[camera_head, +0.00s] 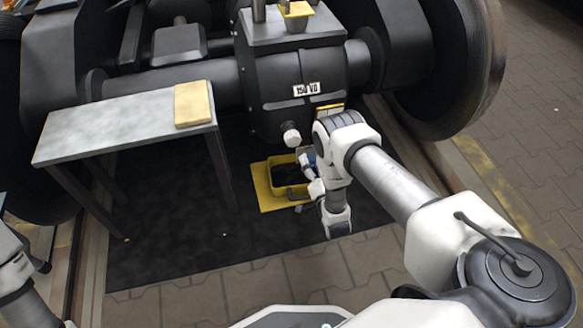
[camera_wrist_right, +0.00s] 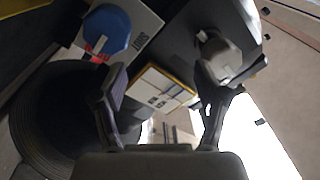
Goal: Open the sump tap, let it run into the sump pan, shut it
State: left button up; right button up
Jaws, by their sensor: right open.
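The sump pan (camera_head: 272,181) is yellow with a dark inside and stands on the floor below the gearbox. My right gripper (camera_head: 309,175) is at the pan's right side, partly hidden by my wrist. In the wrist view its fingers (camera_wrist_right: 160,80) are apart with nothing held, and the blue knob is beyond the left finger. My left gripper is out of view.
The dark gearbox (camera_head: 284,75) hangs above the pan, with a pale plug (camera_head: 291,134) low on its front; a pale plug also shows in the wrist view (camera_wrist_right: 217,55). A grey table (camera_head: 120,128) with a yellow block (camera_head: 193,103) stands left. A wheel (camera_head: 480,70) is right.

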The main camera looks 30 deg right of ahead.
aim_at(311, 166)
jog(key=s+f+g+b, duration=0.1)
jog(key=s+f+b, duration=0.15)
jog(key=f, duration=0.35)
jog(key=b+x, duration=0.1)
jog(key=x, duration=0.3)
jog(key=b+x, duration=0.1)
jog(key=x, duration=0.1)
jog(key=shift+w+d+f+b, duration=0.1)
jog(key=shift+w+d+b, duration=0.2)
jog(key=shift+d, duration=0.15)
jog(key=shift+w, duration=0.2)
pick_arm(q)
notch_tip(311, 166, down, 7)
pick_arm(e)
jog(key=c, duration=1.2)
